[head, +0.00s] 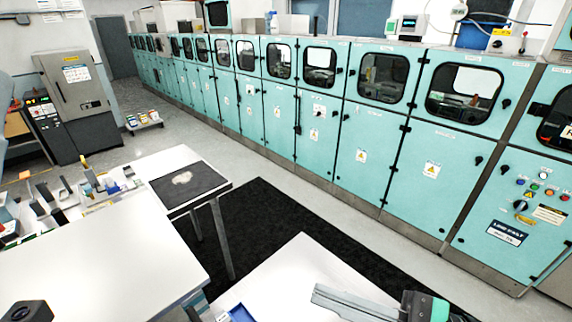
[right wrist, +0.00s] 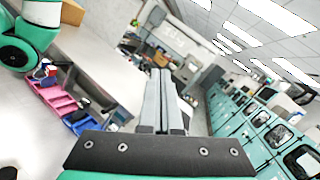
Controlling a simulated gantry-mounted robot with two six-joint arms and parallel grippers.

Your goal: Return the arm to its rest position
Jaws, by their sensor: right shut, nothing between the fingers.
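My right gripper (head: 319,295) is at the bottom of the head view, over the white table at the lower right. Its long grey fingers lie together and point left, with nothing between them. In the right wrist view the same fingers (right wrist: 160,73) stand side by side, pressed together, and reach out toward the room. The gripper touches no object that I can see. My left gripper does not show in either view.
A white table (head: 130,245) at left carries small parts at its far end and a dark mat (head: 165,185). Teal cabinets (head: 370,135) line the right side. Pink bins (right wrist: 55,98) and a blue bin (right wrist: 78,118) sit left in the wrist view. Air around the fingers is clear.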

